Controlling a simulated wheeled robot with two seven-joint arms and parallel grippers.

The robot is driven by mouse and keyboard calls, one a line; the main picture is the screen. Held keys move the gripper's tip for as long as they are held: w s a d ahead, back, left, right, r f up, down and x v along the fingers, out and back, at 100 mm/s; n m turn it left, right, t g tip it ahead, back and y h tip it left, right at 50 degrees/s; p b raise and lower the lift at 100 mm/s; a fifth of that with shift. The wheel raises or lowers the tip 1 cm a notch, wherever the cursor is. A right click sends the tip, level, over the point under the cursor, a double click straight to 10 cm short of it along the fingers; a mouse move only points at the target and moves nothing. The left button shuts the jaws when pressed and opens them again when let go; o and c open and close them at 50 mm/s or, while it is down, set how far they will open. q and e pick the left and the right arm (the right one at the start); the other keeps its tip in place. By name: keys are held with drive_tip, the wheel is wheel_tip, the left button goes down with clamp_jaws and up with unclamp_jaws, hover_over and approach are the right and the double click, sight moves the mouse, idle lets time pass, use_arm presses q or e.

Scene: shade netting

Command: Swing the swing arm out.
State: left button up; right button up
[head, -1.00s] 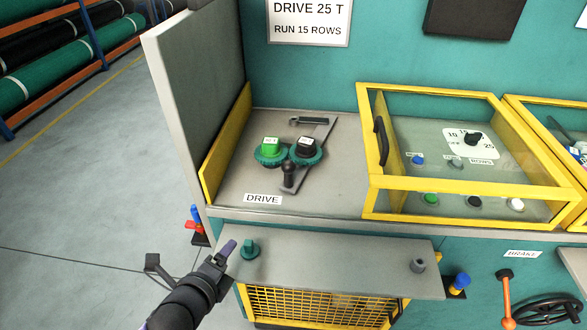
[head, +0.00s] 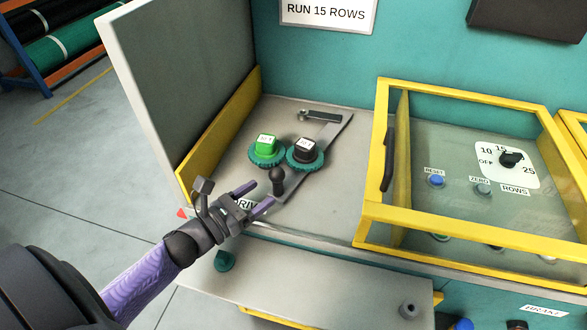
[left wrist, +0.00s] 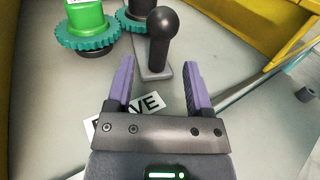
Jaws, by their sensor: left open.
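The swing arm (head: 318,154) is a flat grey bar lying diagonally across the DRIVE deck, with a dark ball-topped knob (head: 277,178) at its near end. A green-capped gear (head: 266,151) and a black-capped gear (head: 305,154) sit beside each other at the bar. My left gripper (head: 258,198) is open and empty just in front of the knob. In the left wrist view the knob (left wrist: 161,38) stands upright ahead of and between the purple fingertips (left wrist: 159,68), not clasped. The right gripper is out of view.
A raised grey cover with a yellow edge (head: 218,128) stands left of the deck. A yellow-framed clear case (head: 448,218) stands close on the right, over buttons and a dial. A grey shelf (head: 320,287) juts out below, carrying a teal gear (head: 225,260).

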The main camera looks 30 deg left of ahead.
sight(285, 189)
use_arm(q)
drive_tip(key=x, duration=0.7)
drive_tip(key=shift+w+b, duration=0.2)
drive_tip(key=shift+b, duration=0.2)
drive_tip(key=shift+c, duration=0.4)
clamp_jaws()
drive_tip(key=shift+r, duration=0.1)
idle(0.4)
